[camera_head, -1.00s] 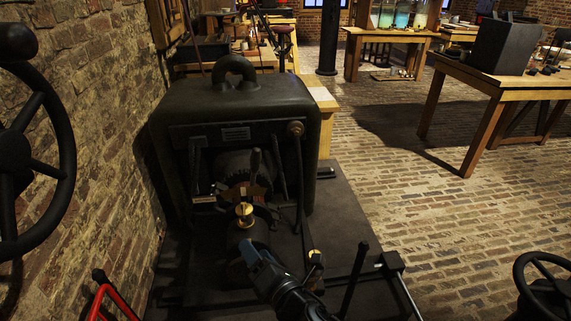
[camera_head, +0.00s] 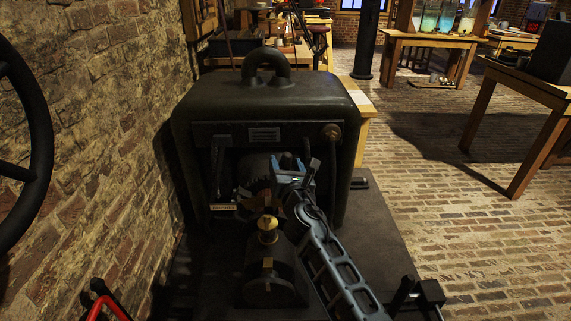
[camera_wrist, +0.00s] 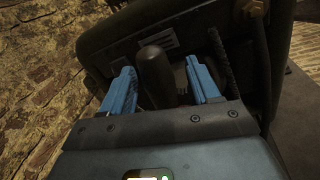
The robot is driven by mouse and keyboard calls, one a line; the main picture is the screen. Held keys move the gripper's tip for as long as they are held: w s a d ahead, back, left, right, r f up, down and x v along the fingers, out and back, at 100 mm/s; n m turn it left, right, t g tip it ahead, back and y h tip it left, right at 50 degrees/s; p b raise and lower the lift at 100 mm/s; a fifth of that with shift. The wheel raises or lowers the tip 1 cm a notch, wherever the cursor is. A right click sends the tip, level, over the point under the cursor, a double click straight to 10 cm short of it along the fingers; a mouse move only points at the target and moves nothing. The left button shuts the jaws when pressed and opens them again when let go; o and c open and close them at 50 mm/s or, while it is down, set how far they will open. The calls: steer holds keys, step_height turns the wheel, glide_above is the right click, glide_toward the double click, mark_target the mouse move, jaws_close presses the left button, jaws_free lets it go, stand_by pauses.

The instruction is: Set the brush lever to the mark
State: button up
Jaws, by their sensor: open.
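The brush lever (camera_wrist: 155,72) shows in the wrist view as a dark rounded handle standing between my two blue fingers. My gripper (camera_wrist: 163,84) is open around it, with a gap visible on both sides. In the head view my gripper (camera_head: 291,168) is at the front of the dark machine (camera_head: 265,100), beside its round commutator part. There my gripper and arm hide most of the lever. A small pale label plate (camera_head: 222,207) sits left of the commutator. I cannot make out the mark itself.
A brass-topped cup (camera_head: 267,228) on a dark bearing stands just in front of my gripper, close to my arm. A brick wall (camera_head: 95,150) rises at the left. A wooden table (camera_head: 530,85) stands at the right, with open brick floor before it.

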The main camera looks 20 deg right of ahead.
steer(key=shift+w+d, duration=0.1)
steer(key=shift+w, duration=1.05)
steer(key=shift+c, duration=0.3)
jaws_close()
